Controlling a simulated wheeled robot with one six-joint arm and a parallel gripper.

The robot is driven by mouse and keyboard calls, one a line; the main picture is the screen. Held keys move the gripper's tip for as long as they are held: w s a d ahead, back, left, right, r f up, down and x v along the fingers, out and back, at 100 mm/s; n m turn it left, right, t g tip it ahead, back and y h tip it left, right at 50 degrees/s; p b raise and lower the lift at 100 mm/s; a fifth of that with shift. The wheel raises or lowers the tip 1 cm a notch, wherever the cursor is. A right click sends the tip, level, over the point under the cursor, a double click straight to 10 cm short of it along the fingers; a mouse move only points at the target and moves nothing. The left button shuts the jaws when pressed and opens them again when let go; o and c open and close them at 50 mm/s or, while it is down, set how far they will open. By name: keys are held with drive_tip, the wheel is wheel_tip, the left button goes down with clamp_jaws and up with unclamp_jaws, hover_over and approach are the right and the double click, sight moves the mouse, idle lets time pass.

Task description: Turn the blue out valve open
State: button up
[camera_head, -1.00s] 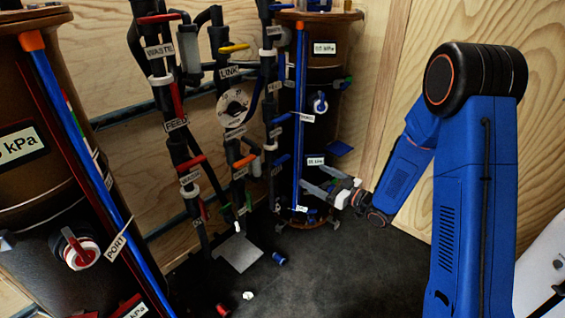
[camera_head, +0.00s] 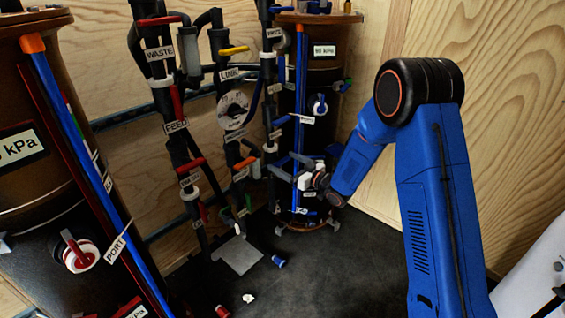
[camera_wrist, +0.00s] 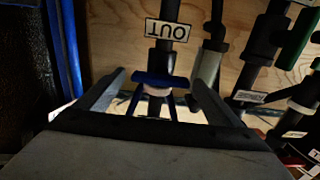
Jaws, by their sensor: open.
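The blue out valve handle (camera_wrist: 160,80) is in the wrist view, on a dark pipe below a white OUT label (camera_wrist: 167,30) that reads upside down. It sits crosswise, with a pale collar and blue prongs below it. My gripper (camera_wrist: 158,88) is open, with one finger on each side of the handle. Gaps show between the handle and both fingers. In the head view my gripper (camera_head: 281,163) is beside the pipes in front of the far brown tank. The fingers and pipes overlap there, so I cannot pick out the out valve clearly.
The far brown tank (camera_head: 322,85) stands close behind my gripper. Pipes with several coloured handles and a round dial (camera_head: 233,110) are to its left. A grey plate (camera_head: 238,254) and a blue piece (camera_head: 279,261) lie on the dark floor.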

drive_tip(key=shift+w+a, duration=0.45)
drive_tip(key=shift+a, duration=0.15)
drive_tip(key=shift+c, duration=0.2)
drive_tip(key=c, duration=1)
